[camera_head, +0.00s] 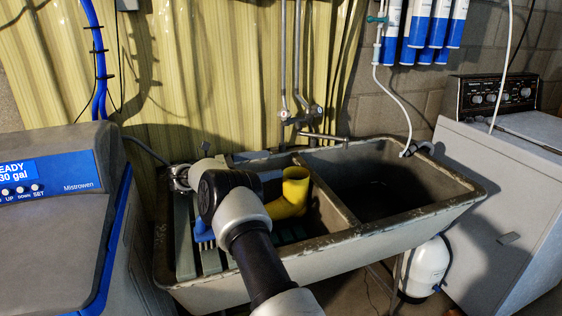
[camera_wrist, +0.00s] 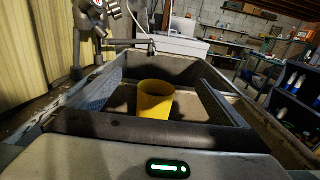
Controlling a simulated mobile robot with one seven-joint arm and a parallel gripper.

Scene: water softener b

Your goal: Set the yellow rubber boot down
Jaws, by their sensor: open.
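The yellow rubber boot (camera_head: 296,189) is in the left basin of the concrete double sink (camera_head: 330,258), shaft upright and foot pointing lower left. Its lower part is partly hidden, so I cannot tell exactly what its sole rests on. In the wrist view the boot's open top (camera_wrist: 155,102) shows ahead between my fingers. My gripper (camera_wrist: 160,77) is open, one finger on each side of the boot, with gaps visible beside it. In the head view my arm crosses the left basin, and my gripper is largely hidden just left of the boot.
A blue item (camera_head: 203,231) lies by grey slats at the sink's left. The right basin (camera_head: 385,190) looks empty. A faucet (camera_head: 322,136) reaches over the sink's back edge. A water softener (camera_head: 60,215) stands left and a white washer (camera_head: 510,180) right.

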